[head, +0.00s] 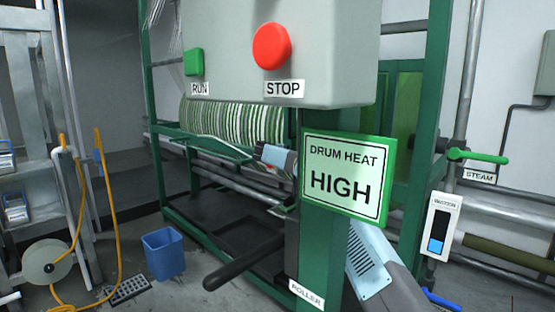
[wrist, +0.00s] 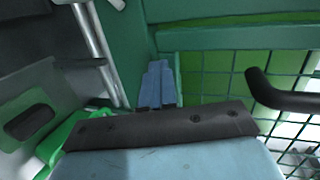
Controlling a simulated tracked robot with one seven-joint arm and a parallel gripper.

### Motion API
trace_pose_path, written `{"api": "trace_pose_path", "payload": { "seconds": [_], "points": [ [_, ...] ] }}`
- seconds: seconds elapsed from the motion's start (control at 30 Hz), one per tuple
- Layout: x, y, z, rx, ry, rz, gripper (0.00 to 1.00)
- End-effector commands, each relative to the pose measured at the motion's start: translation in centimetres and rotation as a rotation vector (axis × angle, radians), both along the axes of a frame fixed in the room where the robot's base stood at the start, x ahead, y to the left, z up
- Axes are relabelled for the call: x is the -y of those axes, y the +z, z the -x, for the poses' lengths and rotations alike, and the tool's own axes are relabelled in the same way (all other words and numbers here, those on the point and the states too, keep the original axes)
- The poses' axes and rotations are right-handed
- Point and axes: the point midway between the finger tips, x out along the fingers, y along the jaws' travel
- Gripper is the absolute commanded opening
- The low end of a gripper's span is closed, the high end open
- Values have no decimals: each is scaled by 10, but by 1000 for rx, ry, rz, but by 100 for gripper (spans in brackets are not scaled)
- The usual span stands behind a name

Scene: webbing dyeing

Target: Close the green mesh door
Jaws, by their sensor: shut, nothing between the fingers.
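The green mesh door (wrist: 240,60) shows in the wrist view on the right, as a green frame with dark wire mesh. A black bar handle (wrist: 285,97) stands out from it at the right edge. My gripper (wrist: 158,72) has its blue fingers together, with nothing seen between them. The fingertips are left of the mesh and apart from the handle; I cannot tell whether they touch the door's frame. In the head view my arm passes behind the green post, and the gripper end is partly hidden. I cannot clearly make out the door or its angle there.
A grey control box (head: 340,50) with a red STOP button (head: 271,46) hangs in front. Below it are the DRUM HEAT sign (head: 345,175) and a black roller lever (head: 245,262). A striped webbing drum (head: 232,122) is behind. A blue bin (head: 164,254) stands on the floor.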

Motion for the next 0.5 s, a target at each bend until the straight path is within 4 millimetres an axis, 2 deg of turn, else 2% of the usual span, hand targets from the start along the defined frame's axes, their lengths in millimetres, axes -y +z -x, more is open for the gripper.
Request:
{"api": "trace_pose_path", "payload": {
  "seconds": [0.03, 0.5],
  "points": [
    [22, 5, -3, 9, -31, 9, 0],
    [-2, 12, 4, 17, -12, 16, 0]
  ]
}}
